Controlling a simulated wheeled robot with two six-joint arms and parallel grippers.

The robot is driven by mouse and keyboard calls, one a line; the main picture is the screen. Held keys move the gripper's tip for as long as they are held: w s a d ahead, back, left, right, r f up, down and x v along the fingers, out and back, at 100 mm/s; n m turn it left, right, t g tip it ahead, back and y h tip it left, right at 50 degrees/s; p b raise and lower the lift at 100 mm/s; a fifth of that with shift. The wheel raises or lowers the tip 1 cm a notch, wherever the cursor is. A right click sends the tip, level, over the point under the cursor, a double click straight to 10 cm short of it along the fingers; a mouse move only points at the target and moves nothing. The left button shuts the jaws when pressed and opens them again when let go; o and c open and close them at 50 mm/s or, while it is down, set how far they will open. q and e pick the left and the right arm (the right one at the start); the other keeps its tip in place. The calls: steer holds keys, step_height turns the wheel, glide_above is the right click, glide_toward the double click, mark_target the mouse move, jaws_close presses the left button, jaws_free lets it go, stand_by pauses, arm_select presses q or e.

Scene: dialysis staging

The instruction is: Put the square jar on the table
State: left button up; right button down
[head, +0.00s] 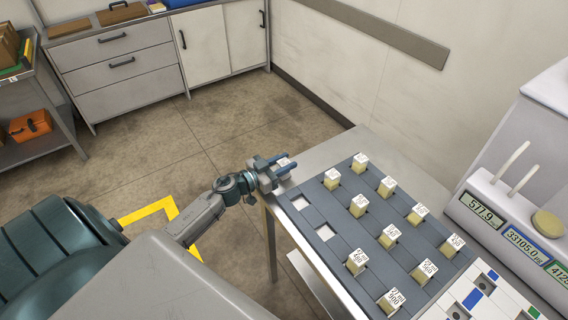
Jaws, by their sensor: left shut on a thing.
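My left gripper (284,164) is at the far left corner of the table (340,147), at the near end of the bare metal strip. Its two blue fingers are shut on a small square jar (283,162); only a bit of its pale top shows between them. I cannot tell whether the jar touches the table. My right gripper is not in view.
A dark grey rack (317,218) on the table holds several square jars with white labelled tops and yellowish bodies; two of its left slots are empty. A machine with number displays (528,243) stands at the right. The metal strip beyond the rack is clear.

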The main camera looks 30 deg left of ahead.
arm_select(q)
steer(key=o, duration=1)
steer(key=shift+f, duration=0.1)
